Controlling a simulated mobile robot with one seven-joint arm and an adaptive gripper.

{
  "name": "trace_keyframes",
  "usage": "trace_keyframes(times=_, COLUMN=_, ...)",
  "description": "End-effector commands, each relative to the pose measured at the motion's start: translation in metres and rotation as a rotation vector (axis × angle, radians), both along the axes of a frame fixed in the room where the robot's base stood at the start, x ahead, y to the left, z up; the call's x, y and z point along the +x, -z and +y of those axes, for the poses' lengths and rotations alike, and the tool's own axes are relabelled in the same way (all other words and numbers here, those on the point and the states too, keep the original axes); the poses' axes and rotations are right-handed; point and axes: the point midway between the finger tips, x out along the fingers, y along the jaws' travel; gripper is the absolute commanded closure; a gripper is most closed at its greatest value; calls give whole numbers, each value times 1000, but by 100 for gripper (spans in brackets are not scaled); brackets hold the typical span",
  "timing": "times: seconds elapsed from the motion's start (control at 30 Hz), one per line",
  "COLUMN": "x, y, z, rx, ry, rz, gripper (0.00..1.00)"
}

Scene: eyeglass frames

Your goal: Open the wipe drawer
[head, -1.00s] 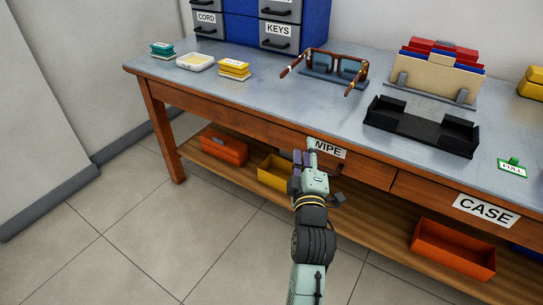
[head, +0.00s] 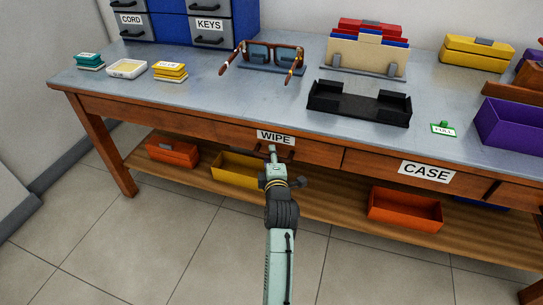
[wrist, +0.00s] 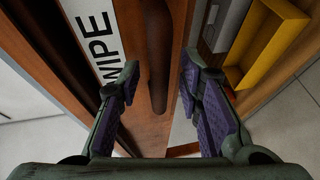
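The wipe drawer (head: 318,153) is in the table's front, under the white WIPE label (head: 276,138). Its front looks level with the table front. My gripper (head: 272,158) is at the drawer front just below the label, and my arm hides part of the drawer. In the wrist view, my gripper's two purple-padded fingers (wrist: 160,78) are spread apart. The drawer's dark bar handle (wrist: 158,50) runs between them, with visible gaps on both sides. The WIPE label (wrist: 95,40) shows beyond the left finger.
The CASE drawer (head: 465,183) is to the right. The lower shelf holds a yellow bin (head: 236,170) and orange bins (head: 405,208). On the tabletop are glasses (head: 262,53), a black tray (head: 358,103) and a file holder (head: 366,58). The floor in front is clear.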

Motion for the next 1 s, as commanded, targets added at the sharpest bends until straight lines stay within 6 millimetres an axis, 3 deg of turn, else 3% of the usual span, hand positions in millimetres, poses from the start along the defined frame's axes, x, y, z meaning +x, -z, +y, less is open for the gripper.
trace_keyframes(times=0.33, x=4, y=0, z=1, rx=0, ry=-1, rz=-1, gripper=68)
trace_keyframes(times=0.8, x=4, y=0, z=1, rx=0, ry=-1, rz=0, gripper=99)
trace_keyframes(times=1.0, x=4, y=0, z=1, rx=0, ry=-1, rz=0, gripper=100)
